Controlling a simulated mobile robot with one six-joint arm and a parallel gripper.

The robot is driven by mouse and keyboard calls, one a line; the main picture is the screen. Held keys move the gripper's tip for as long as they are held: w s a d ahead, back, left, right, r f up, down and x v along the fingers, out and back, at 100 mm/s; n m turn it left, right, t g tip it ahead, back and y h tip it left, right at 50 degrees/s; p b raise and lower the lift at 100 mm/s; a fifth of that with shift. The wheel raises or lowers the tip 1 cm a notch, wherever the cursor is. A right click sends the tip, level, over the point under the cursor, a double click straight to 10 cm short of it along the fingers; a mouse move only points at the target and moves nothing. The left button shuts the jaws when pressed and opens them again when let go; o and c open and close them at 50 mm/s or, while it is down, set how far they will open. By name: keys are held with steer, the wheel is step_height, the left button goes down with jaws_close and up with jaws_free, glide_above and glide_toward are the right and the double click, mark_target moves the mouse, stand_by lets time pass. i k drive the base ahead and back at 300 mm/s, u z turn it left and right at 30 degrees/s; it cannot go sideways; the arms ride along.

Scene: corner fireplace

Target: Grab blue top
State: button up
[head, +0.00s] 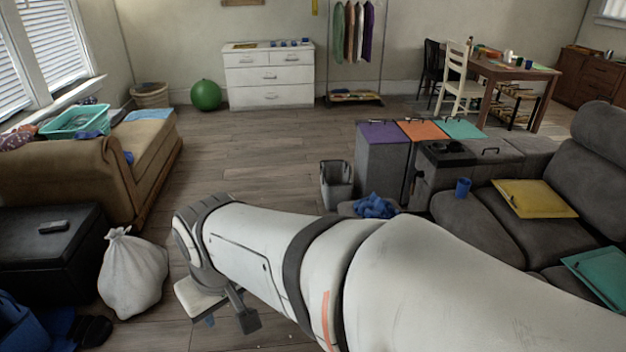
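Which piece is the blue top is unclear. A crumpled dark blue cloth (375,206) lies on a low grey surface beside the bin, right of my arm. Another dark blue cloth (24,325) is on the floor at the bottom left. A small blue piece (91,134) hangs over the teal basket, and a light blue folded cloth (148,115) lies on the tan couch. My gripper (222,312) points down over the floor at the lower middle. It is partly hidden by my wrist, so its fingers are unclear. A small blue patch shows beside it.
A white bag (132,274) stands on the floor near the black ottoman (50,240). The tan couch (150,165) holds a teal basket (75,122). A grey bin (337,185) and grey sectional (470,225) are right. The middle floor (250,150) is open.

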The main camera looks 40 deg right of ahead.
mark_target(373, 206)
steer(key=z, duration=0.7)
steer(key=i, duration=3.9)
steer(key=z, duration=0.55)
